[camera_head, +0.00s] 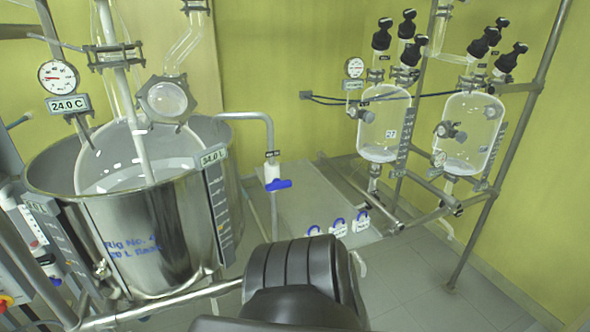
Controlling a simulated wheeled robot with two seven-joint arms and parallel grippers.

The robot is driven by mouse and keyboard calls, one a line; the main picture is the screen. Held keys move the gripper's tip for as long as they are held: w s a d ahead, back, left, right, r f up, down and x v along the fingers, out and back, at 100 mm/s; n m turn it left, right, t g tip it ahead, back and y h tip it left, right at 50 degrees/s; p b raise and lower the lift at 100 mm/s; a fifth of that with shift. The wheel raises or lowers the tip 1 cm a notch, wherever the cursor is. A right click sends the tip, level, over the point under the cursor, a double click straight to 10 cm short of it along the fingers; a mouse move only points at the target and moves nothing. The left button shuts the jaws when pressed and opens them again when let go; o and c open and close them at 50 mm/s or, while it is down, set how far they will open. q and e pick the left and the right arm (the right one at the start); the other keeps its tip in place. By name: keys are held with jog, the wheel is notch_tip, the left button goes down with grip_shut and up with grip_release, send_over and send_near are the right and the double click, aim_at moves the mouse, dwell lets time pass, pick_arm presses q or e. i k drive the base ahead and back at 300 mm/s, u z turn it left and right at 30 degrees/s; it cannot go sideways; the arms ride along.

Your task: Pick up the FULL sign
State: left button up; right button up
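Three small white signs with blue hooks sit in a row at the front edge of a low grey platform (312,198): a left sign (315,231), a middle sign (339,230) and a right sign (361,225). Their lettering is too small to read, so I cannot tell which one is the FULL sign. The left one is partly hidden by a dark ridged link of my own arm at the bottom middle. Neither gripper can be made out. A small pale curved piece shows beside that link, and I cannot tell what it is.
A large steel reactor vessel (150,240) with glassware and a gauge (58,77) stands at left. A pipe with a blue-handled valve (278,184) comes down beside the platform. Two glass vessels (384,125) (468,132) hang on a metal frame at right. Floor at lower right is clear.

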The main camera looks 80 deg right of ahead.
aim_at(361, 223)
jog(key=k, duration=1.2)
jog(key=z, duration=0.7)
